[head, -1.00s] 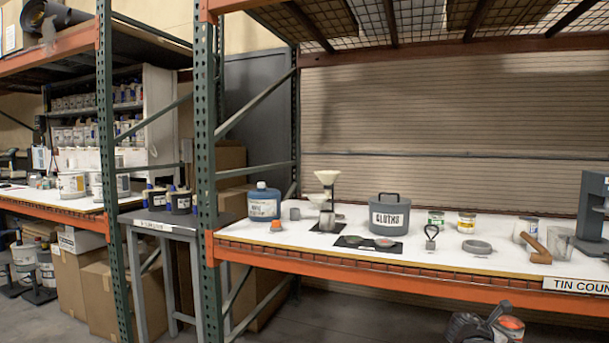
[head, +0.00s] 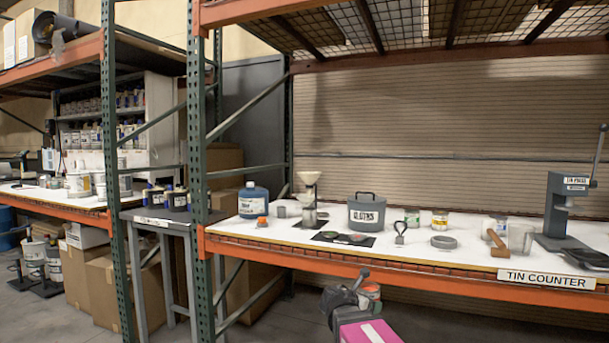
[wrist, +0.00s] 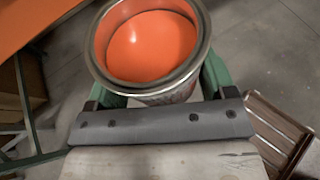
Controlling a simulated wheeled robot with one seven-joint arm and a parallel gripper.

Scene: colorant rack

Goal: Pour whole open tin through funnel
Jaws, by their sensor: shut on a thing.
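The open tin (wrist: 152,48) is full of bright orange paint in the wrist view, its rim facing the camera. My gripper (wrist: 158,88) is shut on it, with green fingers on both sides. In the head view the tin (head: 370,291) shows small at the bottom, in front of and below the counter's front edge. My gripper is well apart from the funnel.
The white counter (head: 290,250) has an orange front beam. A blue jug (head: 253,201) stands left of the funnel, a grey CLOTHS pot (head: 367,212) right of it. A black mat (head: 343,239) lies in front. A green upright (head: 199,150) is at left. A tin press (head: 567,210) stands far right.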

